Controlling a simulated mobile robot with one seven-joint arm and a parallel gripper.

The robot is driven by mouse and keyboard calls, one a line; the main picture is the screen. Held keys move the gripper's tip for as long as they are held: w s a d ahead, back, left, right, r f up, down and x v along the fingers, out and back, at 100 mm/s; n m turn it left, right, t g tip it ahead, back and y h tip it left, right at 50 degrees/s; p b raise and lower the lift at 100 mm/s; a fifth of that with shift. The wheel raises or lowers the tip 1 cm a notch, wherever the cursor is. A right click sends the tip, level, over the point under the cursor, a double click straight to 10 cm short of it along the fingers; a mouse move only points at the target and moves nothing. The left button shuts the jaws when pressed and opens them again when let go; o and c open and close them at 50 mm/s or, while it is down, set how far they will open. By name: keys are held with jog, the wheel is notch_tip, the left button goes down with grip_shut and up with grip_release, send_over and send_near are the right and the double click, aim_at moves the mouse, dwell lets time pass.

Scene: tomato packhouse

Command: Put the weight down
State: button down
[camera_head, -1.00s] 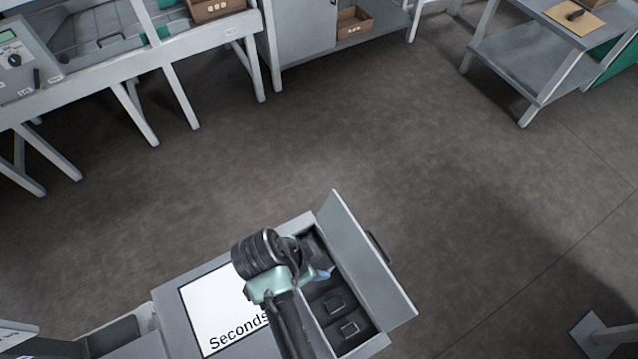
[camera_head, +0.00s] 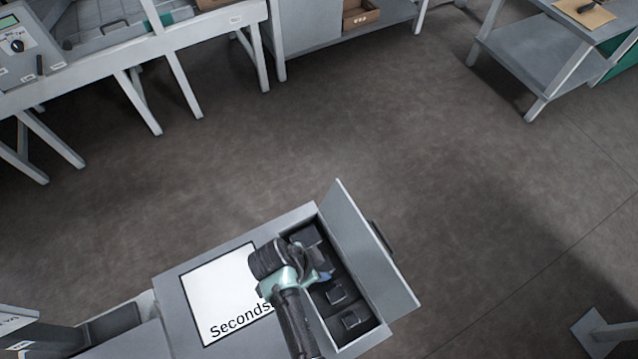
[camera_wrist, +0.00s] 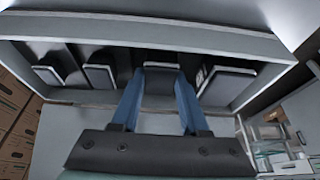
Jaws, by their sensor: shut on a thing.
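My gripper (camera_wrist: 160,100) has its two blue fingers closed on a dark weight (camera_wrist: 160,79) in the wrist view. The held weight is over or in a long grey open box, whose rim (camera_wrist: 60,20) runs across the top of that view. In the head view my gripper (camera_head: 322,276) is over the open box (camera_head: 345,347), and the arm and fingers mostly hide the held weight. Whether its underside touches the box floor cannot be told.
Other dark weights sit in the box, one (camera_wrist: 215,85) close to the right finger and others (camera_wrist: 100,74) to the left. The raised lid (camera_head: 370,245) stands along the box's right side. A white "Seconds" panel (camera_head: 212,290) lies to the left.

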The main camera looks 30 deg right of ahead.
jog(key=c, duration=0.7)
grip_release()
jog(key=shift+f, duration=0.15)
